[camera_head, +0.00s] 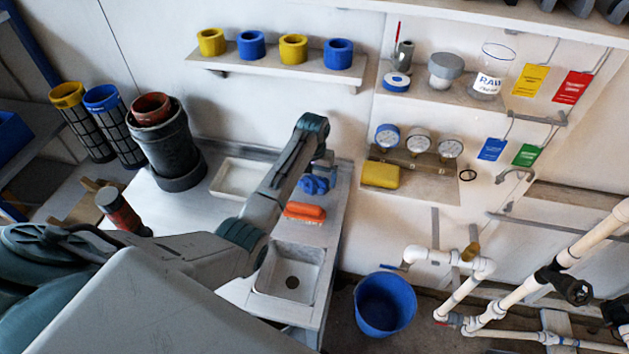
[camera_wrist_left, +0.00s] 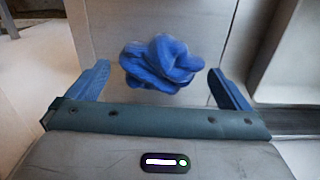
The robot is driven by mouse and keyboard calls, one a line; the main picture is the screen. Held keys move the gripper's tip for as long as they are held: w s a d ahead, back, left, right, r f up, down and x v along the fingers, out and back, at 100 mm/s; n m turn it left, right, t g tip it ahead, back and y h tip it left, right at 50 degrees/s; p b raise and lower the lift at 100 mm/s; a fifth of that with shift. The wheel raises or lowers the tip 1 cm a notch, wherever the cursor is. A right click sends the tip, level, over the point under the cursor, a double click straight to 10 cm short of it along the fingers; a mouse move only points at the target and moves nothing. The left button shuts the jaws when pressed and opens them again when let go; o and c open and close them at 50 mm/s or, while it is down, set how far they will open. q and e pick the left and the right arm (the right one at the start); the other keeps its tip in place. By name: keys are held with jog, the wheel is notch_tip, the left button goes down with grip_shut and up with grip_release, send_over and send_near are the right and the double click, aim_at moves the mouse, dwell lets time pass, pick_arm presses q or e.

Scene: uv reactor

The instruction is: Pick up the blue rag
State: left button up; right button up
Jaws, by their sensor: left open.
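The blue rag (camera_head: 315,185) lies crumpled on the grey-white counter (camera_head: 190,221), near its right edge, in the head view. It also shows in the left wrist view (camera_wrist_left: 160,66), bunched up, between and just beyond the two blue fingers. My left gripper (camera_wrist_left: 158,88) is open and empty. In the head view my left arm reaches over the counter and the gripper (camera_head: 322,165) is at the rag, partly hidden by the wrist. I cannot tell whether the fingers touch the rag. My right gripper does not show.
An orange brush (camera_head: 304,212) lies just in front of the rag, with the sink (camera_head: 289,272) nearer still. A white tray (camera_head: 236,178) sits to the left. A wall shelf (camera_head: 283,65) with blue and yellow rings is above. A blue bucket (camera_head: 385,303) stands on the floor.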

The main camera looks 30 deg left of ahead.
aim_at(313, 181)
pick_arm(q)
notch_tip(313, 181, down, 2)
jog(key=shift+s+f, duration=0.1)
jog(key=shift+f, duration=0.15)
jog(key=shift+c, duration=1.1)
jog(key=c, duration=0.6)
jog(key=shift+c, duration=0.2)
jog(key=shift+r, duration=0.35)
notch_tip(313, 181, up, 8)
jog(key=shift+r+b, duration=0.25)
jog(key=shift+b, duration=0.8)
jog(key=shift+r, duration=0.4)
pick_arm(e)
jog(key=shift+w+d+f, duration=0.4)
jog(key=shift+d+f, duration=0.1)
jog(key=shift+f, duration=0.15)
